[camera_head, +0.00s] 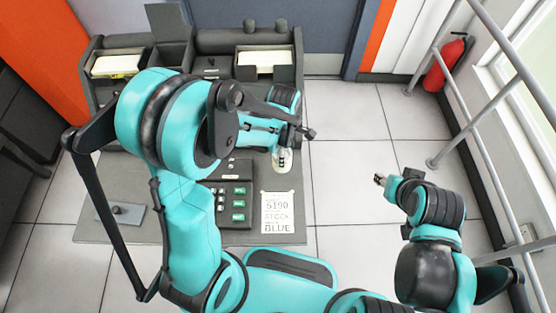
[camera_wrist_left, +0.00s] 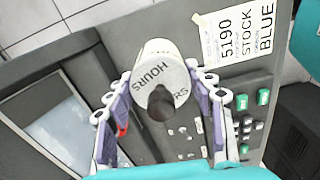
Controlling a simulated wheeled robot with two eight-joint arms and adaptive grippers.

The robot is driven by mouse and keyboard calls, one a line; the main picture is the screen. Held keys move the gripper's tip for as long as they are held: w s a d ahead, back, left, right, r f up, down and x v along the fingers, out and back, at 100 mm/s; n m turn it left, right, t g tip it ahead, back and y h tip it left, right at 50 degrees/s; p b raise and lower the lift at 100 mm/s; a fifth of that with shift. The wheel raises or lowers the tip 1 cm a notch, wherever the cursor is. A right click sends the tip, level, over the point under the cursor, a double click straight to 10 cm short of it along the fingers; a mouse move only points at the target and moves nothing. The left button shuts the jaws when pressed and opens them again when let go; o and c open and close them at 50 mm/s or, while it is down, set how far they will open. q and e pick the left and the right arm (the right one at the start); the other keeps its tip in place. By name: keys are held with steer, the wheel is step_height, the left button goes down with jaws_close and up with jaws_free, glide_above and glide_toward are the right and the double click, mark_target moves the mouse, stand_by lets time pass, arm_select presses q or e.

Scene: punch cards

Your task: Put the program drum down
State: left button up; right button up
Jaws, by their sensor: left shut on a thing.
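The program drum (camera_wrist_left: 160,62) is a pale cylinder with dark lettering that reads "HOURS" and a dark knob on its end. In the left wrist view it sits between the pale, purple-sided fingers of my left gripper (camera_wrist_left: 153,90), which is shut on it. In the head view the white drum (camera_head: 282,160) shows below my left gripper (camera_head: 281,149), over the right side of the grey machine desk (camera_head: 120,180). I cannot tell whether the drum touches the desk. My right gripper (camera_head: 382,180) is over the floor to the right, apart from the desk; its jaws are too small to read.
A paper note (camera_head: 278,212) reading "5190 STOCK BLUE" lies on the desk beside a key panel (camera_head: 234,205) with green keys. Card trays (camera_head: 266,58) stand at the back. A grey railing (camera_head: 470,130) and a fire extinguisher (camera_head: 443,64) are at the right.

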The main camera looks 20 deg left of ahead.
arm_select(q)
steer(key=shift+w+a+f, duration=0.3)
steer(key=shift+a+f, duration=0.15)
steer(key=shift+a, duration=0.2)
steer(key=shift+f+b, duration=1.05)
steer(key=shift+f, duration=0.95)
steer(key=shift+f, duration=0.1)
steer(key=o, duration=1.4)
